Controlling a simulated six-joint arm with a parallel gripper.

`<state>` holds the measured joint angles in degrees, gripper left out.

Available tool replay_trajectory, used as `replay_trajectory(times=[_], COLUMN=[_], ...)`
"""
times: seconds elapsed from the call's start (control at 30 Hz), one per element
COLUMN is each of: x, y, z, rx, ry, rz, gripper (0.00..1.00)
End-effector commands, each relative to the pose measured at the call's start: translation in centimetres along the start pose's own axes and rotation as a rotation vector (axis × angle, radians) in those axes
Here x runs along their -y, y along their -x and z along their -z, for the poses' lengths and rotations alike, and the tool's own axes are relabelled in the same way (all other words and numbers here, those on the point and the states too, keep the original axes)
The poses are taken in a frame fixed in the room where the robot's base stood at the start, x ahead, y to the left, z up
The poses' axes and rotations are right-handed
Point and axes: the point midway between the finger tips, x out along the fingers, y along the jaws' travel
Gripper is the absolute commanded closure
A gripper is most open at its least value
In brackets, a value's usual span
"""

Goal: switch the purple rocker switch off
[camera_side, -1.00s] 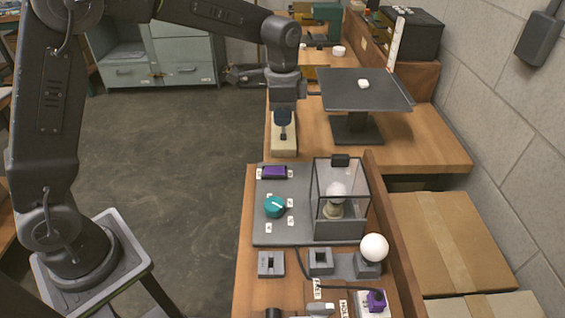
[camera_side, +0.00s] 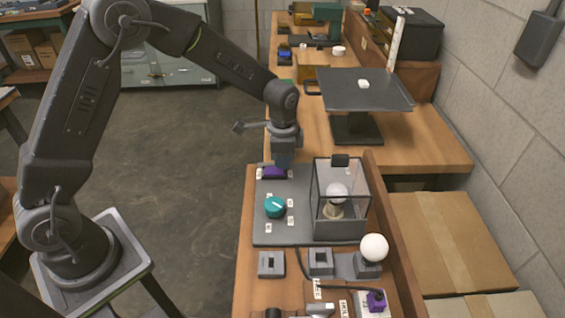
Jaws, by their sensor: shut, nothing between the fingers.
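The purple rocker switch (camera_side: 274,173) sits at the far left corner of the grey panel (camera_side: 290,228), with small white labels at its ends. My gripper (camera_side: 283,164) points down right at the switch and hides its upper part. The fingers are shut with nothing between them. I cannot tell whether the fingertips touch the rocker or hover just above it. Which way the rocker is tipped is also hidden.
A teal knob (camera_side: 275,207) is on the panel nearer the camera. A clear-walled box (camera_side: 341,198) with a bulb stands right of the switch. A white globe (camera_side: 374,247), grey sockets and a purple plug (camera_side: 376,299) are in front. A black platform (camera_side: 350,88) stands behind.

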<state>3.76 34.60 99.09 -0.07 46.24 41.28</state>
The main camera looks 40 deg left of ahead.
Motion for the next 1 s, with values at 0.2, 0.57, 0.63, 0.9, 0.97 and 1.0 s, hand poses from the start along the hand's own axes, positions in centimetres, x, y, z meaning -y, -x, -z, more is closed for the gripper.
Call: replay_trajectory(times=[0.2, 0.57, 0.63, 0.9, 0.97, 1.0], x=[0.0, 0.0, 0.0, -0.1, -0.1, -0.1], y=[-1.3, -1.4, -1.8, -1.7, -1.6, -1.5], z=[0.0, 0.1, 0.2, 0.0, 0.0, 0.0], rx=[0.000, 0.010, 0.043, 0.044, 0.044, 0.044], ry=[0.000, -0.001, -0.004, -0.001, -0.001, -0.001], rz=[0.000, -0.001, -0.003, -0.004, -0.004, -0.004], gripper=[1.00, 1.00, 1.00, 1.00, 1.00, 1.00])
